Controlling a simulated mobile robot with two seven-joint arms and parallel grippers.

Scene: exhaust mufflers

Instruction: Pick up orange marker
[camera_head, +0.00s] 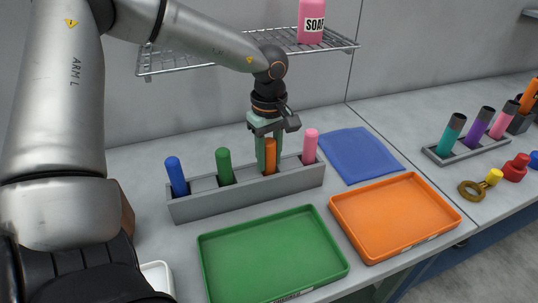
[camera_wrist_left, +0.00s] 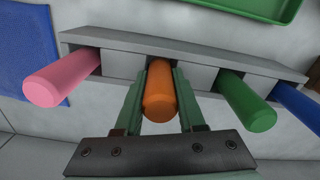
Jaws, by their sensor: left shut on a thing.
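The orange marker (camera_head: 270,155) stands upright in a slot of the long grey holder (camera_head: 250,201), between the green marker (camera_head: 224,166) and the pink marker (camera_head: 310,146). The blue marker (camera_head: 176,176) stands at the holder's left end. My left gripper (camera_head: 267,160) points down over the holder, shut on the orange marker. In the left wrist view the orange marker (camera_wrist_left: 160,92) lies between the two green fingers (camera_wrist_left: 158,105), its lower end in the slot. My right gripper does not show.
A green tray (camera_head: 272,211) and an orange tray (camera_head: 432,184) lie in front. A blue cloth (camera_head: 360,155) lies right of the holder. A wire shelf (camera_head: 180,69) with a pink soap bottle (camera_head: 311,20) hangs above. A second holder (camera_head: 466,152) stands at right.

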